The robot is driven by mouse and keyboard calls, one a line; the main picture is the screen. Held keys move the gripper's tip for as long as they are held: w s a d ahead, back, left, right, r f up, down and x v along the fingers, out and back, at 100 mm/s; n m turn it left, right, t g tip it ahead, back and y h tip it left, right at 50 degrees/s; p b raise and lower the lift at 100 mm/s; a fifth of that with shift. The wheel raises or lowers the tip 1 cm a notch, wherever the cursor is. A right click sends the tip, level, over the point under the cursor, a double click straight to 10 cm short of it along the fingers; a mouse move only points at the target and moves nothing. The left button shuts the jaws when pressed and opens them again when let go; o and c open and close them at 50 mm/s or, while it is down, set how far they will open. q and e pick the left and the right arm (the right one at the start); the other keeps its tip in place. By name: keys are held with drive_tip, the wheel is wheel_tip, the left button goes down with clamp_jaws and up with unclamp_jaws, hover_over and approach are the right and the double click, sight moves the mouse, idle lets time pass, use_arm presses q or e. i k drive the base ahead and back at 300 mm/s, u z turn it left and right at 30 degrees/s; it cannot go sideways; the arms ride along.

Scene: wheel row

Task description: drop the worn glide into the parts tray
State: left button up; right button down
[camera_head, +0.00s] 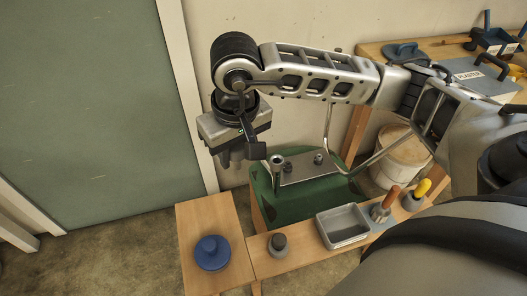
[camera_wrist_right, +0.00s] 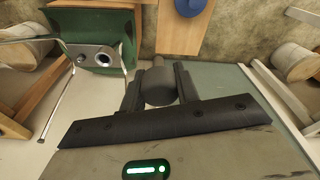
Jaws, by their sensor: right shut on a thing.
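My right gripper (camera_head: 238,154) is raised in front of the wall, left of the green chair seat. In the right wrist view, its fingers (camera_wrist_right: 159,88) are shut on a dark grey cylindrical piece with a paler stub, apparently the worn glide (camera_wrist_right: 159,86). In the head view I cannot clearly separate the glide from the fingers. The parts tray, a grey metal tray (camera_head: 343,240), stands on the low wooden bench, below and right of the gripper, well apart from it. My left gripper is not in view.
A similar grey piece (camera_head: 278,244) stands on the bench left of the tray. A blue round object (camera_head: 212,253) sits at the left. The green seat (camera_head: 310,205) with a metal plate and open tube lies behind. Orange- and yellow-handled tools (camera_head: 384,203) stand right of the tray.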

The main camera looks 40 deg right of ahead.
sight(345, 226)
drive_tip(key=u, duration=1.55)
drive_tip(key=k, duration=1.55)
drive_tip(key=z, duration=1.05)
drive_tip(key=i, duration=0.5)
drive_tip(key=z, duration=0.05)
